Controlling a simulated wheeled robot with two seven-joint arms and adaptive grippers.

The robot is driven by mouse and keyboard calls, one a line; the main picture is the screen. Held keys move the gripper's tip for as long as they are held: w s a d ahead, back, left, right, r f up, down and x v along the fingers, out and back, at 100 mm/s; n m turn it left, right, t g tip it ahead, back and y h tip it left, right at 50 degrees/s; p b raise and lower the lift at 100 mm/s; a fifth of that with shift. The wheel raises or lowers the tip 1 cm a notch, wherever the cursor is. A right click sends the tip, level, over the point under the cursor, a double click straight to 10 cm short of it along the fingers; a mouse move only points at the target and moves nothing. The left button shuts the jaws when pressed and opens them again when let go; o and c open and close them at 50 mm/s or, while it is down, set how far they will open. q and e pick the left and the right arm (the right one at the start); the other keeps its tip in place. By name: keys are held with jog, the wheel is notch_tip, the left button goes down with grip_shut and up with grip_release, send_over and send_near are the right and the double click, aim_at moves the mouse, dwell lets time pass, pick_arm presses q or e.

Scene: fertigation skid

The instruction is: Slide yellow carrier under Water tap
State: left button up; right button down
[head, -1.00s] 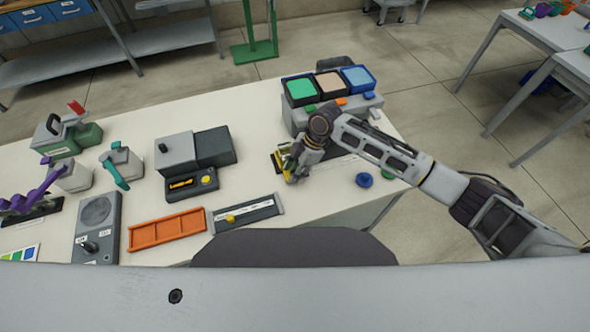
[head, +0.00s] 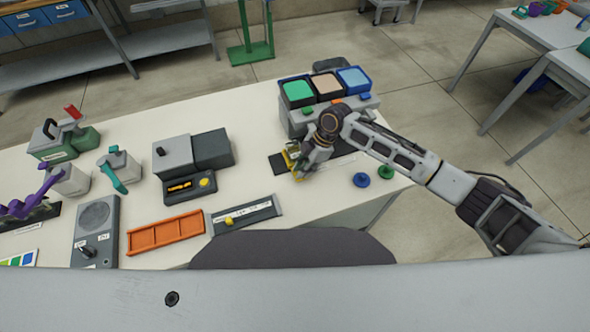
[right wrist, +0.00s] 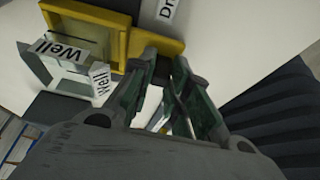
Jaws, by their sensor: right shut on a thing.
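The yellow carrier (head: 290,153) stands on a dark flat rail (head: 278,164) in front of the three-tank dispenser (head: 325,100). It sits near the dispenser's left end in the head view. My right gripper (head: 299,172) is shut on it, and the gripper partly hides it. In the right wrist view the carrier (right wrist: 172,46) shows as a yellow frame by the fingers (right wrist: 160,92), next to a clear box (right wrist: 70,72) with "Well" labels. The dispenser has green, beige and blue tank tops and small green, orange and blue taps. I cannot read which one is Water. My left gripper is not in view.
A grey slider tray (head: 246,215), an orange frame (head: 166,232) and a grey box device (head: 190,160) stand to the left.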

jog(key=w+d, duration=0.1)
jog(key=d, duration=0.3)
jog(key=w+d, duration=0.2)
jog(key=d, duration=0.2)
jog(key=w+d, duration=0.1)
jog(key=d, duration=0.4)
jog(key=shift+w+p, duration=0.15)
jog(key=shift+p, duration=0.2)
jog(key=w+d, duration=0.1)
jog(key=d, duration=0.3)
jog(key=w+d+b, duration=0.1)
jog(key=w+d, duration=0.1)
jog(key=d, duration=0.3)
jog(key=w+d+b, duration=0.1)
jog(key=d, duration=0.4)
jog(key=shift+w, duration=0.3)
jog(key=shift+w+d, duration=0.15)
jog(key=shift+d, duration=0.35)
jog(key=shift+r, duration=0.1)
jog(key=c, duration=1.5)
grip_release()
jog(key=shift+d, duration=0.15)
jog(key=shift+o, duration=0.7)
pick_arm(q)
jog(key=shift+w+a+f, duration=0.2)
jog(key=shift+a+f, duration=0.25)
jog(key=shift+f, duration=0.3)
pick_arm(e)
jog(key=v, duration=1.2)
